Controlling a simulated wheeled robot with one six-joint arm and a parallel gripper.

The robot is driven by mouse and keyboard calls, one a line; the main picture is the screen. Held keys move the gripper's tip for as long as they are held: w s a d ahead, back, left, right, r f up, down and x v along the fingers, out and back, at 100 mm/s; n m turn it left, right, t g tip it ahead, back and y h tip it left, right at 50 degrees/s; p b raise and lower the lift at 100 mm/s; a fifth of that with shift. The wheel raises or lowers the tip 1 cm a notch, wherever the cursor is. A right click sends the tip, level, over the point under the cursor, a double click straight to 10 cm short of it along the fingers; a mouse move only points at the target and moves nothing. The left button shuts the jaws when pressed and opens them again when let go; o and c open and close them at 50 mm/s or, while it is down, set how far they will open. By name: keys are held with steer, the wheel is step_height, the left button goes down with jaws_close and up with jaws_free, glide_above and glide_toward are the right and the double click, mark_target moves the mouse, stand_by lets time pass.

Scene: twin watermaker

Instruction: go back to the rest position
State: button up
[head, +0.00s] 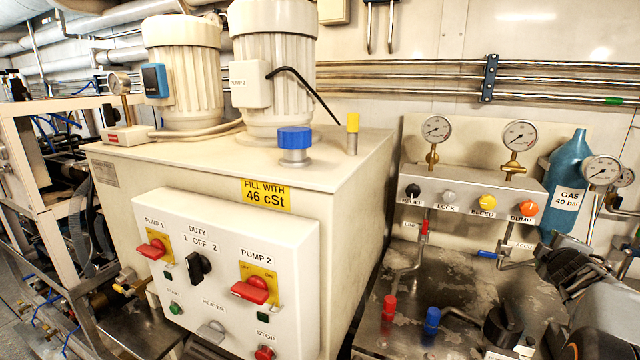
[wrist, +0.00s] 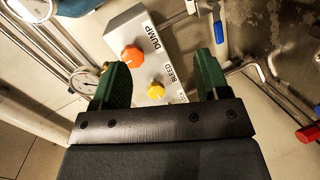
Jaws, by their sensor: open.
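My gripper (wrist: 161,76) is open in the wrist view, with its two green fingers apart and nothing held between them. Beyond the fingers is the valve block (wrist: 133,42) with the orange DUMP knob (wrist: 132,54) and the yellow BLEED knob (wrist: 156,91). Both knobs show in the gap between the fingers, and no contact is visible. In the head view, dark parts of my arm enter at the lower right, in front of the valve panel. The fingertips cannot be made out there.
The valve block (head: 470,190) carries gauges and several knobs. A blue gas bottle (head: 566,180) stands to its right. A red-capped fitting (head: 389,307) and a blue-capped one (head: 432,320) rise from the metal deck. The pump control box (head: 225,265) and tank are at left.

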steer(key=s+a+f+m+g+y+p, duration=0.1)
steer(key=s+a+f+m+g+y, duration=0.1)
steer(key=s+a+f+m+g, duration=0.5)
steer(key=s+a+f+m+g+y+p, duration=0.1)
steer(key=s+a+f+m+p, duration=0.2)
steer(key=a, duration=0.8)
steer(key=s+a+r+y+p, duration=0.1)
steer(key=s+a+y, duration=0.1)
steer(key=a, duration=0.7)
steer(key=s+a+r+n+g+y+p, duration=0.1)
steer(key=s+a+y, duration=0.2)
steer(key=a, duration=0.7)
steer(key=shift+s+r, duration=0.15)
steer(key=shift+s, duration=0.8)
